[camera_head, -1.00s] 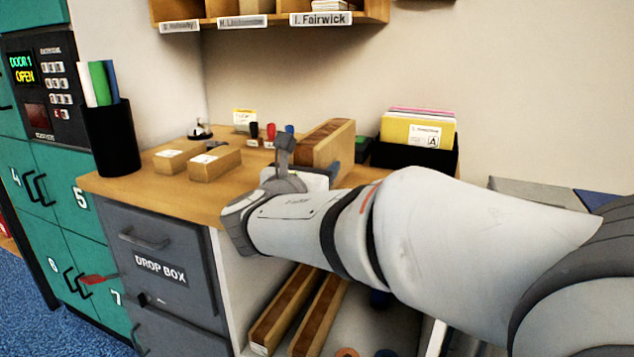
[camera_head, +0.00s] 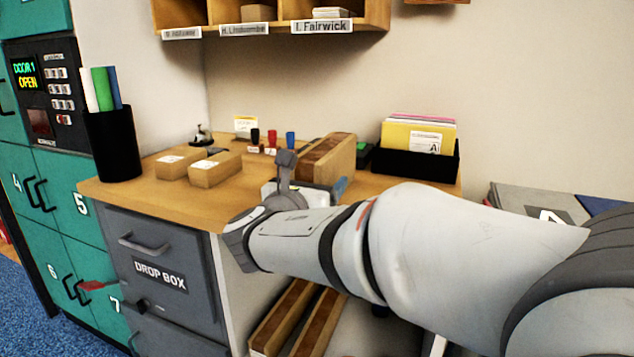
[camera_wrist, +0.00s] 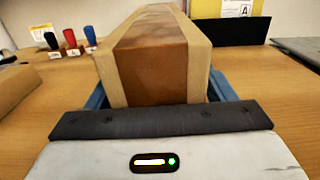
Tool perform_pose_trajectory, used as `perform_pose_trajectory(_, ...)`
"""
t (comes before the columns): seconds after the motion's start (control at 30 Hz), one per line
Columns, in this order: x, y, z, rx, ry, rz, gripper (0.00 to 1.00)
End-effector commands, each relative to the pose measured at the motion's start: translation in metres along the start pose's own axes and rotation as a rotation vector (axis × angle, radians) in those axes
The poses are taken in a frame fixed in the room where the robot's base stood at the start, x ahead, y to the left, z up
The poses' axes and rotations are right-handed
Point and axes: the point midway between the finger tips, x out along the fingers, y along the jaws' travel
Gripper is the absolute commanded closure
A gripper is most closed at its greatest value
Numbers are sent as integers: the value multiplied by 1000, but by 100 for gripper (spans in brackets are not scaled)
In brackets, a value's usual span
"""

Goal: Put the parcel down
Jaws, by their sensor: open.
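The parcel is a long tan carton (camera_head: 335,152) with a wide brown tape stripe along its top. It lies on the wooden counter (camera_head: 205,205), lengthwise away from my gripper. In the wrist view the parcel (camera_wrist: 158,50) fills the middle, its near end just beyond my palm. My gripper (camera_wrist: 158,92) is open, with one blue finger low on each side of the parcel and a narrow gap visible beside it. In the head view my wrist hides the parcel's near end. The parcel's underside is hidden.
Two small cartons (camera_head: 215,169) lie left on the counter. Several stamps (camera_head: 272,139) and a bell (camera_head: 200,134) stand behind. A black file box (camera_head: 418,160) is right of the parcel. A black pen cup (camera_head: 113,143) stands at the left. Similar long cartons (camera_head: 318,322) lie on the shelf below.

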Motion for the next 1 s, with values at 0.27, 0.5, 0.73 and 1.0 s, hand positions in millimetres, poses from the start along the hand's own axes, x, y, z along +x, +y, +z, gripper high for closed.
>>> perform_pose_trajectory(0.27,-32,1,6,1,0,5,24)
perform_pose_trajectory(0.5,-83,1,5,0,1,5,24)
perform_pose_trajectory(0.73,-112,0,4,0,0,1,24)
perform_pose_trajectory(1.0,-120,-1,2,1,0,-3,24)
